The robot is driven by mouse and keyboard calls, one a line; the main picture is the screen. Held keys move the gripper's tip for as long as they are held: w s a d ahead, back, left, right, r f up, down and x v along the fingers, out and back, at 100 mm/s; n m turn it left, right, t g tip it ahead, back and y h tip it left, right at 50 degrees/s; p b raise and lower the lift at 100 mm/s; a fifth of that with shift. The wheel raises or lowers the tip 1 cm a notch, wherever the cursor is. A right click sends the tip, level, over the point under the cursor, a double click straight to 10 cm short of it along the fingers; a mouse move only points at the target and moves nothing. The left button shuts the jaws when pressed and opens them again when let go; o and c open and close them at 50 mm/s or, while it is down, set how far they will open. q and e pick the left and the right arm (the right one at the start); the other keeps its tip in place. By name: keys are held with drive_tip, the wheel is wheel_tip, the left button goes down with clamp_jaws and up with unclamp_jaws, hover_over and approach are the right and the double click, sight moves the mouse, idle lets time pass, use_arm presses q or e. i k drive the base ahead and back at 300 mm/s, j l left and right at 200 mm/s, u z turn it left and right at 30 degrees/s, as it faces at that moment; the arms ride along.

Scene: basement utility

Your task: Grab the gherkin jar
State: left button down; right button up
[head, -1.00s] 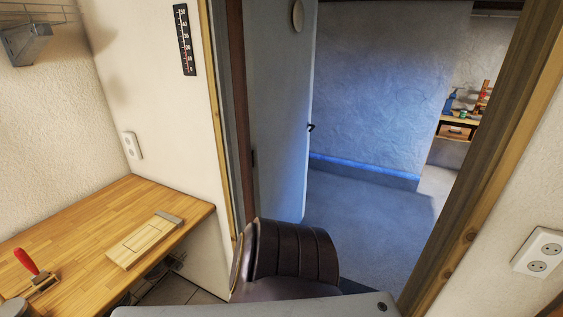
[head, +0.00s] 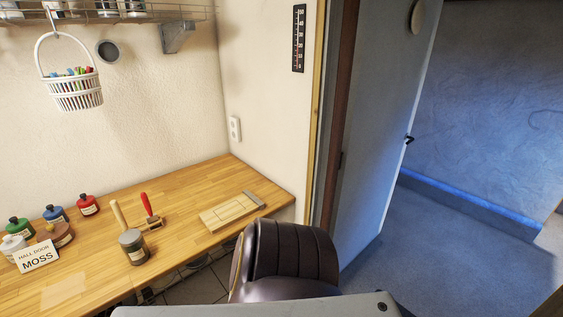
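I see nothing I can identify as a gherkin jar in the head view. Neither of my grippers is in view.
The worktop (head: 190,205) holds red (head: 88,205), blue (head: 56,215) and green (head: 19,228) bottles, a "HALL DOOR MOSS" card (head: 37,257), a red-handled tool (head: 151,212) and a wooden board (head: 232,210). A white basket (head: 75,92) hangs above. An open door (head: 385,130) shows blue-lit floor beyond.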

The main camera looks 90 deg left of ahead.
sight(133, 243)
drive_tip(key=i+j+u, duration=0.1)
drive_tip(key=u, duration=0.7)
drive_tip(key=l+u, duration=0.1)
drive_tip(key=u, duration=3.35)
